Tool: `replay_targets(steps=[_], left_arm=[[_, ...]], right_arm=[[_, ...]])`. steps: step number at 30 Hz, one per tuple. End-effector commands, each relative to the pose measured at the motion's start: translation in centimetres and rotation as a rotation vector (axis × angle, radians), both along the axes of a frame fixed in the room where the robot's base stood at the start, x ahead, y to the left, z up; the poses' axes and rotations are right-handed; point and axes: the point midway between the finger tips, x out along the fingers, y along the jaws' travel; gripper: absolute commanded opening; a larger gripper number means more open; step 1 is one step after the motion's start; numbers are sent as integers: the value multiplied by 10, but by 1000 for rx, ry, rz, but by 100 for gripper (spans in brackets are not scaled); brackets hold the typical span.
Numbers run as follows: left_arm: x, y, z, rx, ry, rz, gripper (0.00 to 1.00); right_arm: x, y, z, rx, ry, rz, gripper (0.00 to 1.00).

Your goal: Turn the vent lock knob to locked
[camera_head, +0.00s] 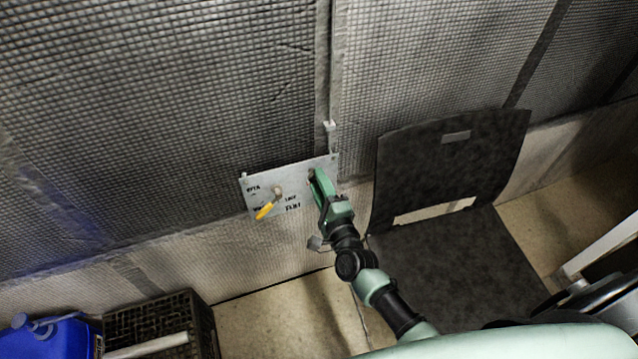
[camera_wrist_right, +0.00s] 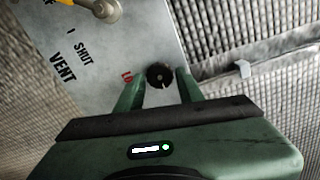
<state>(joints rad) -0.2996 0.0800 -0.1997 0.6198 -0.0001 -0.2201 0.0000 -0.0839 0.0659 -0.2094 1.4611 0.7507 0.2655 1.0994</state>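The vent lock knob, a small round black knob (camera_wrist_right: 159,76), sits on a light metal panel (camera_head: 262,182) fixed to the mesh wall. A small red mark lies beside it in the right wrist view. My right gripper (camera_head: 318,182) reaches the panel's right end and hides the knob in the head view. In the right wrist view, my right gripper's green fingers (camera_wrist_right: 160,84) are apart, one on each side of the knob; I cannot tell whether they touch it. My left gripper is not in view.
A yellow-handled valve (camera_head: 268,208) is on the panel's left part, near "VENT" and "SHUT" lettering. A dark chair (camera_head: 450,165) stands close on the right. A black crate (camera_head: 160,318) and a blue container (camera_head: 50,340) are at lower left. A small bracket (camera_head: 330,130) is above the panel.

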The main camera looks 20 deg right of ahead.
Motion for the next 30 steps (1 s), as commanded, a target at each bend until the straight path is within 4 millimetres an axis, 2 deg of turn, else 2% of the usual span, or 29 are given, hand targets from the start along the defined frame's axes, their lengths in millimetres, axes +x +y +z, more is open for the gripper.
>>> replay_targets(steps=[12,24,30], left_arm=[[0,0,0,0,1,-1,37],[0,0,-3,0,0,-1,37],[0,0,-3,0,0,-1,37]], right_arm=[[-4,0,0,-2,0,0,54],[-65,-3,-2,-2,2,0,54],[-78,-3,0,-2,0,0,54]])
